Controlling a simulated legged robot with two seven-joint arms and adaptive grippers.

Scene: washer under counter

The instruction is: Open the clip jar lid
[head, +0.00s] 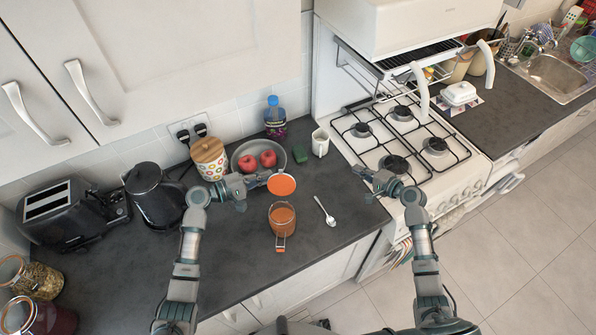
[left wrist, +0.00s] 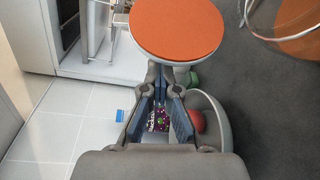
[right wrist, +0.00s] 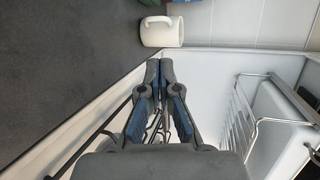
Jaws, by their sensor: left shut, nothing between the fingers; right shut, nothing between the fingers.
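The clip jar (head: 282,218) stands on the dark counter, a glass jar with orange contents and a wire clip at its front. Its round orange lid (head: 281,184) is swung up behind the jar mouth, apart from the rim. The lid fills the top of the left wrist view (left wrist: 177,26), with part of the jar (left wrist: 300,30) at the right edge. My left gripper (head: 262,179) is shut and empty, just left of the lid; whether it touches the lid I cannot tell. My right gripper (head: 362,172) is shut and empty near the stove's left front edge.
A spoon (head: 326,212) lies right of the jar. Behind are a bowl (head: 236,163) with red apples, a patterned canister (head: 209,157), a blue-capped bottle (head: 275,122) and a white mug (head: 320,143). The gas stove (head: 370,151) is at right. Front counter is clear.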

